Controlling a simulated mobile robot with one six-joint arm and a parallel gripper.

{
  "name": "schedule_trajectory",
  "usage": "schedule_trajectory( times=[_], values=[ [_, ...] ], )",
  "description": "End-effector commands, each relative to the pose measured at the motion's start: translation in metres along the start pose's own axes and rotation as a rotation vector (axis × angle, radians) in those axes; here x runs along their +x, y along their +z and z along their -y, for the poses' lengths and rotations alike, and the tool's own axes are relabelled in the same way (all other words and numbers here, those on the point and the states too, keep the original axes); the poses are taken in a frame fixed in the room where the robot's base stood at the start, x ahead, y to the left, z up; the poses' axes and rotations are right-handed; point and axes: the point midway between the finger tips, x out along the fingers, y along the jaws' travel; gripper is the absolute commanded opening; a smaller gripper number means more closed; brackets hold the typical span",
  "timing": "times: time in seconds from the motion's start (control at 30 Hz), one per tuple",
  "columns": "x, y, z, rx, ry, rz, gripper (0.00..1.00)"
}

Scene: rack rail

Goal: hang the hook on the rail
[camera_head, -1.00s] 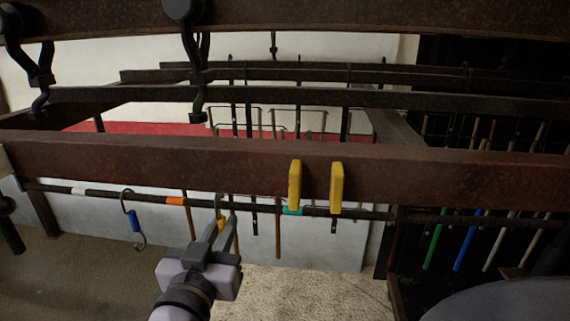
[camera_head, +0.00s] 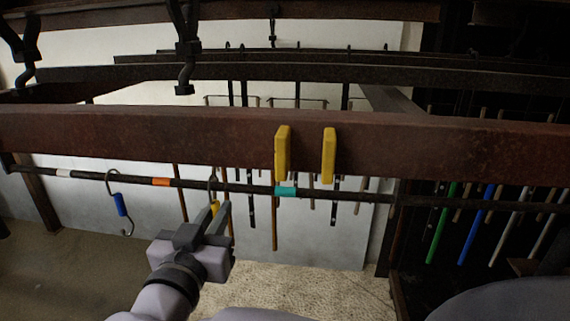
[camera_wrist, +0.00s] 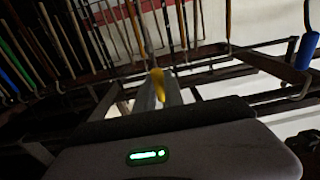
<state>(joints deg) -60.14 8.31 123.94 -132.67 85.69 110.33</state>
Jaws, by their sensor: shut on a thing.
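My gripper (camera_head: 220,215) is shut on a yellow-gripped hook (camera_head: 214,207), below the rail, between its orange and teal bands. The hook is upright, and its grey upper loop overlaps the rail (camera_head: 240,187) in the head view. I cannot tell whether the loop is around the rail or in front of it. In the wrist view the yellow grip (camera_wrist: 157,84) shows between my fingertips. The lower end of the hook is hidden by my gripper. The rail is a thin dark rod with white, orange (camera_head: 161,182) and teal (camera_head: 286,191) bands.
A blue-gripped hook (camera_head: 121,205) hangs on the rail to the left. A thick brown beam (camera_head: 200,140) runs just above the rail, with two yellow blocks (camera_head: 282,153) (camera_head: 329,155) on it. Coloured rods (camera_head: 480,222) hang at the right. Floor below is open.

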Motion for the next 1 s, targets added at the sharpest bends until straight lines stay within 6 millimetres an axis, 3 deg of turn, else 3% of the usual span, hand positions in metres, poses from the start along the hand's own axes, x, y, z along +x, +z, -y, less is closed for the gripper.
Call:
schedule_trajectory(
  times=[0.67,0.7,0.83,1.0],
  values=[
    [-0.0001,0.0049,0.0000,0.000,0.000,0.000,0.00],
    [-0.0001,0.0049,0.0000,0.000,0.000,0.000,0.15],
    [0.0000,0.0043,0.0000,0.000,0.000,0.000,0.38],
    [0.0000,0.0043,0.0000,0.000,0.000,0.000,0.38]
  ],
)
